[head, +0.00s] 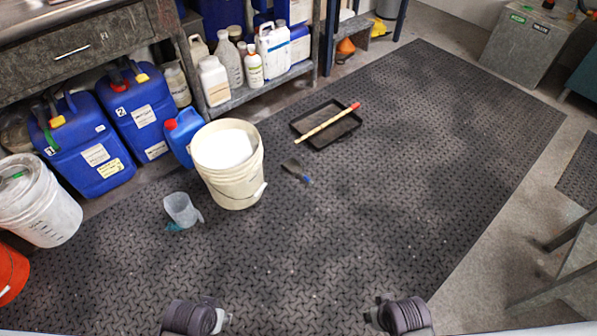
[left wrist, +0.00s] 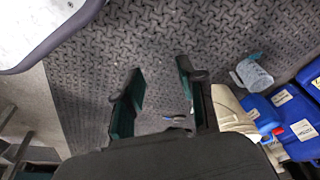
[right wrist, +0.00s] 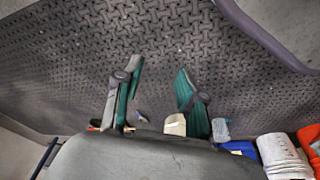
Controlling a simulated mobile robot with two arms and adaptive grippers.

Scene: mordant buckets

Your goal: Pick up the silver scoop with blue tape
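The silver scoop (head: 293,168) lies on the dark floor mat, right of the cream bucket, with blue tape (head: 308,181) on its handle pointing toward me. A small bluish piece between the fingers in the left wrist view (left wrist: 175,118) looks like its taped handle. My left gripper (left wrist: 160,72) is open and empty, its two green-lined fingers apart. My right gripper (right wrist: 158,72) is also open and empty. Both arms show at the bottom edge of the head view, well short of the scoop; their fingers cannot be made out there.
The cream bucket (head: 247,182) of white material stands left of the scoop. A black tray (head: 307,112) with a yellow stick (head: 325,124) lies behind it. A clear jug (head: 181,209) stands at left. Blue canisters (head: 140,115) line the shelf side. The mat's near and right parts are clear.

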